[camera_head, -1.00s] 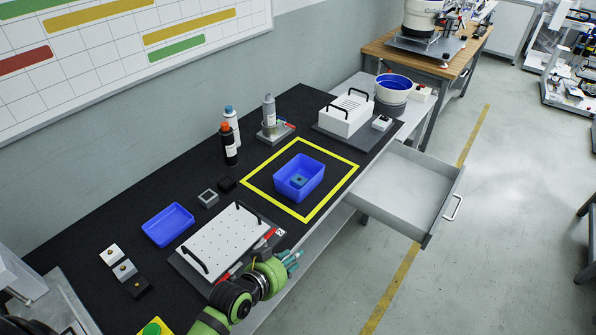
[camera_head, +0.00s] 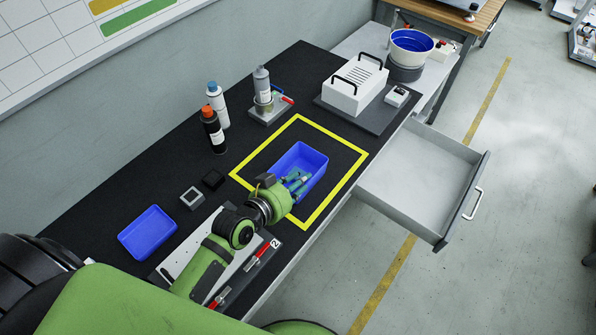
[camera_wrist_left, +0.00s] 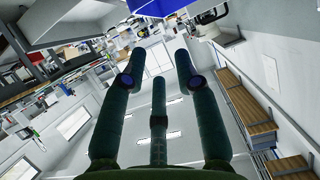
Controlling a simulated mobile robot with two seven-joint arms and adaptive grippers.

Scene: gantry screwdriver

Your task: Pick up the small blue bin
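The small blue bin (camera_head: 309,158) stands upright inside the yellow taped square on the black bench top. My left gripper (camera_head: 299,180) is at the bin's near left side, its teal fingers overlapping the bin in the head view. I cannot tell whether they touch it. In the left wrist view the three fingers (camera_wrist_left: 158,75) are spread with nothing between them, and a blue edge of the bin (camera_wrist_left: 160,6) shows at the top, beyond the fingertips. The inside of the bin is partly hidden by the fingers. My right gripper is not in view.
A shallow blue tray (camera_head: 147,232) lies to the left. Bottles (camera_head: 213,130) and a can on a stand (camera_head: 263,90) are behind the square. A white box with black handles (camera_head: 355,85) stands right. An open drawer (camera_head: 425,185) juts out from the bench.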

